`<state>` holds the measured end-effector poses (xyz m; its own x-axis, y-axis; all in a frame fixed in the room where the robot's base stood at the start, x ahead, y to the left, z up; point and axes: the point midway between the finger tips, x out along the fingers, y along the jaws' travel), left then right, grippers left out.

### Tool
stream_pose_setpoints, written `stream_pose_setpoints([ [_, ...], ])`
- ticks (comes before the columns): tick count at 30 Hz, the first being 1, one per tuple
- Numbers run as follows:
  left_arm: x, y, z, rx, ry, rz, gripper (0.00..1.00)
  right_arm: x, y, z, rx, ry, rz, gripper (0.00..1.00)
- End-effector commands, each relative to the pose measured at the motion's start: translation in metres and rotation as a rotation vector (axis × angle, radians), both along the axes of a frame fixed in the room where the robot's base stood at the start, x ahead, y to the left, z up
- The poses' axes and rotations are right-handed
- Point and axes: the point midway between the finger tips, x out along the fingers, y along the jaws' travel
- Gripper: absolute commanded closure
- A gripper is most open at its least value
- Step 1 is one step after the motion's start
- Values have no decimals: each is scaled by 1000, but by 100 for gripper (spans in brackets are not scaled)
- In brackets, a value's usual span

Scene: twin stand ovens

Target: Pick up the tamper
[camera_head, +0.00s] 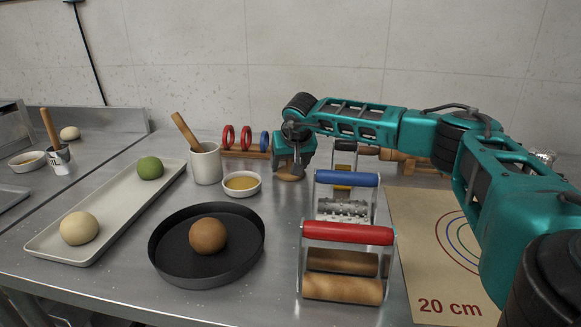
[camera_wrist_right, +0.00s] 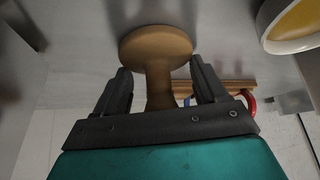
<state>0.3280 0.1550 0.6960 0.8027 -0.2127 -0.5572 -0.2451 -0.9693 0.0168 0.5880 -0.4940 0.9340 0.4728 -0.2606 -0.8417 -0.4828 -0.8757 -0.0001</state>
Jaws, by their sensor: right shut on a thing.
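The tamper (camera_wrist_right: 156,47) is a light-brown wooden piece with a round flat end and a narrower neck. In the right wrist view, its neck lies between the two dark fingers of my right gripper (camera_wrist_right: 160,75), which is shut on it. In the head view, my right gripper (camera_head: 291,163) points down at the back of the counter. The tamper's round end (camera_head: 290,177) shows just below it. I cannot tell whether it touches the counter. Most of the tamper is hidden by the gripper in the head view. My left gripper is not in view.
A white cup (camera_head: 206,165) with a wooden handle and a bowl of yellow liquid (camera_head: 242,184) stand left of the gripper. A wooden rack with rings (camera_head: 247,139) is behind. Red-handled (camera_head: 348,234) and blue-handled (camera_head: 347,179) rollers stand to the right. A black pan (camera_head: 172,247) is in front.

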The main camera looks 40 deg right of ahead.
Motion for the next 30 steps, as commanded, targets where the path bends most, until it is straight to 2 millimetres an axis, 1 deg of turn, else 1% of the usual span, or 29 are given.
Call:
stream_pose_setpoints([
  [1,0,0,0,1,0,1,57,0,0,0,0,0,0,57],
  [2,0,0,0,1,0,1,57,0,0,0,0,0,0,60],
  [3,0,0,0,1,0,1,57,0,0,1,0,-1,-1,61],
  [9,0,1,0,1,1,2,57,0,0,2,0,-2,-1,61],
  [11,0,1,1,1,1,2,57,0,0,5,0,-2,0,61],
  [14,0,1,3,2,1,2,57,1,0,17,0,-5,0,61],
  [17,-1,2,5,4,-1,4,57,1,0,39,1,-6,-1,61],
  [24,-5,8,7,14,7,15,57,1,0,109,1,-8,0,61],
  [30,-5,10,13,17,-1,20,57,1,1,160,1,-5,1,61],
])
